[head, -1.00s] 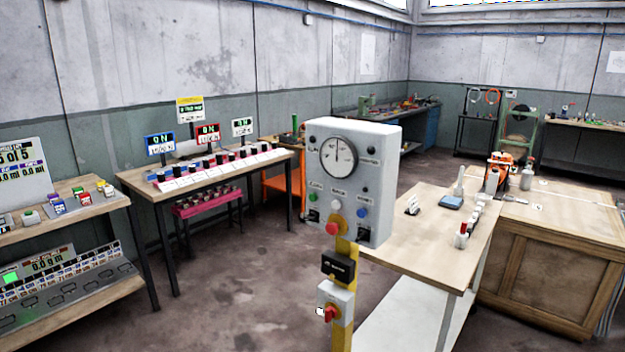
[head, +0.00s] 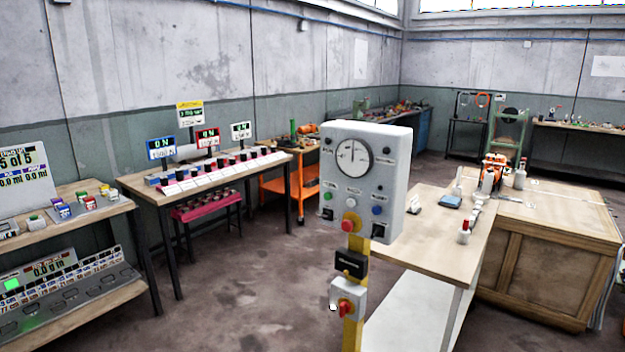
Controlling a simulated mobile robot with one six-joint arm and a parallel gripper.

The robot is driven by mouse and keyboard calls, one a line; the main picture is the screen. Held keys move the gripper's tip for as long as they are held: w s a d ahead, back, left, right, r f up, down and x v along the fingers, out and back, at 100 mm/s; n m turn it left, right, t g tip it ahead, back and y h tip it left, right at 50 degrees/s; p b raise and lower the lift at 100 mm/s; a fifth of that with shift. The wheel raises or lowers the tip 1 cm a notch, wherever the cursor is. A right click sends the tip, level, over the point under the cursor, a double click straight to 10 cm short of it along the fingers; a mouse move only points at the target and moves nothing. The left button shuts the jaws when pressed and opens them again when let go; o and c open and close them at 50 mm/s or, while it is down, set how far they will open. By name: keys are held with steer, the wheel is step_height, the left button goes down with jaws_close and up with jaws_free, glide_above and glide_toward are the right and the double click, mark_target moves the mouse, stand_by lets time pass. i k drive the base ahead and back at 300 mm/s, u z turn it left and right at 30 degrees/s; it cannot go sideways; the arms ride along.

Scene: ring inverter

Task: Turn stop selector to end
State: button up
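A grey control box (head: 366,175) stands on a yellow post in the middle of the head view. It carries a round dial, a green, a white and a blue button, and small black selectors at its lower corners. A red knob on a yellow plate (head: 349,223) sits at its lower edge. The labels are too small to read, so I cannot tell which control is the stop selector. My gripper is not in view.
A bench with displays and a row of white units (head: 222,172) stands at the left. A wooden workbench (head: 427,243) with small items is close behind the post at the right, beside a large wooden crate (head: 535,262). The floor left of the post is clear.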

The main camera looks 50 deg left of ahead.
mark_target(377, 230)
steer(key=k, duration=0.2)
steer(key=u, duration=1.75)
steer(key=k, duration=0.9)
steer(key=z, duration=0.15)
steer(key=i, duration=0.8)
